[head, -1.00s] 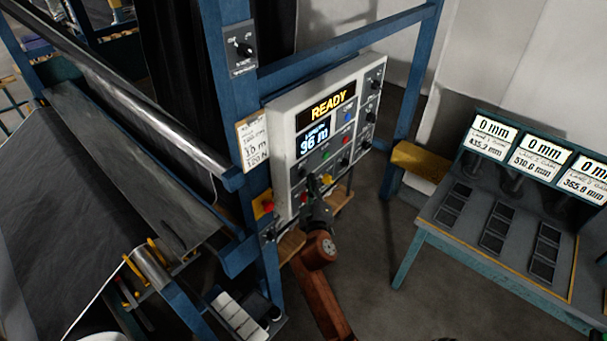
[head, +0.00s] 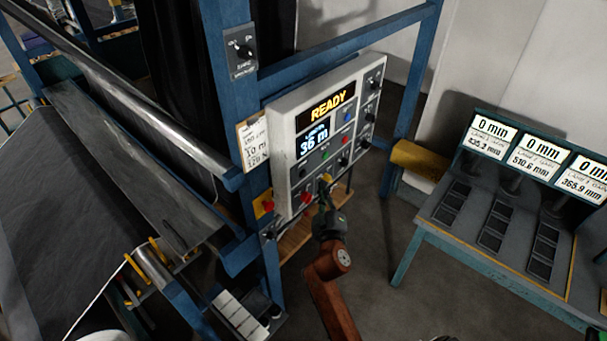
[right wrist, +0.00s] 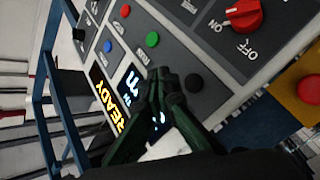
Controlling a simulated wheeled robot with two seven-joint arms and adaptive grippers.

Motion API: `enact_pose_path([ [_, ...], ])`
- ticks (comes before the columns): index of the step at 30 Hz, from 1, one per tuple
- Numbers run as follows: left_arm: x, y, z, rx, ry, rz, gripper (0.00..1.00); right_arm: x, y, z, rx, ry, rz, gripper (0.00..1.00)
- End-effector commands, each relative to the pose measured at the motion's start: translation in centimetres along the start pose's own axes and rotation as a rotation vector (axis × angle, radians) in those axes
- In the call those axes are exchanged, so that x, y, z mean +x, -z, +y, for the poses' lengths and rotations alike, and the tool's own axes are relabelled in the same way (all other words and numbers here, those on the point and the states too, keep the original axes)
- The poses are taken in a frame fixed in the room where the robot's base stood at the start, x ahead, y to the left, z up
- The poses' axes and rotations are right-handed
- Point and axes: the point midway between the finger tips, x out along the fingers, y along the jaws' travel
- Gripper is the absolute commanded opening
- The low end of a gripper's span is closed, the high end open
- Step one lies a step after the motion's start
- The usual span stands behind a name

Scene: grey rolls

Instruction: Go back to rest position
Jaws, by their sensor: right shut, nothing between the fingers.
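My right gripper (head: 326,192) is in front of the lower part of a white control panel (head: 284,132) on a blue frame. It is shut and empty, and its closed fingers point toward the panel. In the right wrist view the shut fingertips (right wrist: 160,82) show against the panel face, with a red ON/OFF knob (right wrist: 243,14), a green button (right wrist: 152,39) and a lit display (right wrist: 104,100) around them. I cannot tell whether the fingertips touch the panel. The panel reads READY (head: 327,106) and 36 m (head: 313,142). My left gripper is not in view.
A long roller machine with dark sheet (head: 85,220) fills the left. A teal-legged bench (head: 413,247) with several displays stands at the right. A yellow block (head: 420,158) is beside the blue post. Grey floor (head: 385,285) lies open between panel and bench.

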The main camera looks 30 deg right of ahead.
Motion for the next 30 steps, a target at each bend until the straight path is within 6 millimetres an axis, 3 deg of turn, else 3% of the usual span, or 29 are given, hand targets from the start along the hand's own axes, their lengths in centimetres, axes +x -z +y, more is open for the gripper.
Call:
enact_pose_path([
  [11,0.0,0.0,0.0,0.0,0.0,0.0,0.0,0.0,-0.1,-0.1,-0.001,0.002,-0.001,0.0],
  [14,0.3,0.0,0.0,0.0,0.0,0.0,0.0,0.1,-0.9,-1.5,-0.001,0.023,-0.009,0.0],
  [17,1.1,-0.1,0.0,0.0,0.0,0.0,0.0,0.3,-3.1,-4.9,0.003,0.078,-0.029,0.0],
  [23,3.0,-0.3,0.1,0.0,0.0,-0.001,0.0,-0.5,-10.2,-15.3,0.022,0.245,-0.098,0.0],
  [30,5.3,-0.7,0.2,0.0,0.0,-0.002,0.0,-4.2,-20.4,-27.9,0.059,0.451,-0.216,0.0],
])
